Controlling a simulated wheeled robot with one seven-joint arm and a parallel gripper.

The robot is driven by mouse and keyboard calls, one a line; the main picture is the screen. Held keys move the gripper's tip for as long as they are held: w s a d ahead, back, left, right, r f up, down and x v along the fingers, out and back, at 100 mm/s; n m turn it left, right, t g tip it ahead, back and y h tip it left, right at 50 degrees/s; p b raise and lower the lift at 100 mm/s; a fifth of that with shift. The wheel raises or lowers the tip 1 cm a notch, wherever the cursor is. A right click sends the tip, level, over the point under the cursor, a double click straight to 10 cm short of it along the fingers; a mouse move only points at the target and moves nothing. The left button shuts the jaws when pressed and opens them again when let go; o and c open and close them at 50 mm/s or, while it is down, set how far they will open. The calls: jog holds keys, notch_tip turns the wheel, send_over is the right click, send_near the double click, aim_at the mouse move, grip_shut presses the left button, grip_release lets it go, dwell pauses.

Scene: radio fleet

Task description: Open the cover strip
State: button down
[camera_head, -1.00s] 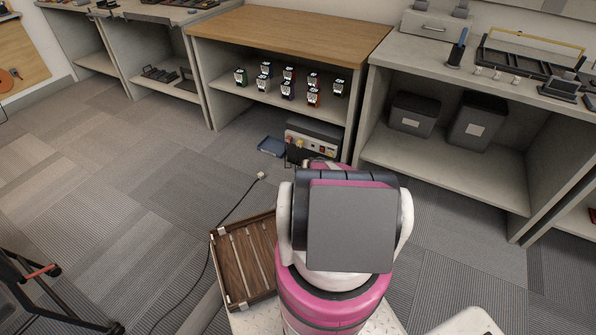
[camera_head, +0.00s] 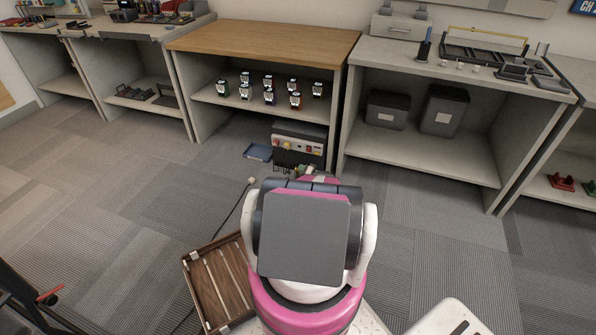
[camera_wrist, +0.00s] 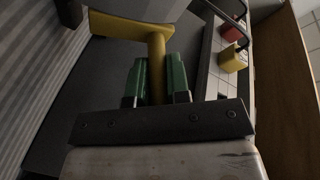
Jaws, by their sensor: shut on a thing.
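In the wrist view my gripper (camera_wrist: 156,82) has its two green fingers closed on the stem of a yellow handle-like part (camera_wrist: 157,60). The yellow part has a wider bar across its far end. A dark panel lies behind it. In the head view a grey unit (camera_head: 299,137) with a dark lower front and coloured controls stands on the floor under the wooden-topped bench. My gripper is low in front of this unit, mostly hidden behind my arm. I cannot clearly tell the cover strip from the unit's other parts.
A blue tray (camera_head: 258,152) lies on the floor left of the unit. A cable with a pale plug (camera_head: 251,181) lies nearer me. A wooden slatted tray (camera_head: 222,284) sits beside my arm. Several handheld radios stand on the shelf (camera_head: 225,95) above.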

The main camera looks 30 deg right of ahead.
jog(key=shift+s+d+t, duration=0.15)
jog(key=shift+s+t, duration=0.05)
jog(key=shift+t, duration=0.1)
jog(key=c, duration=1.1)
grip_release()
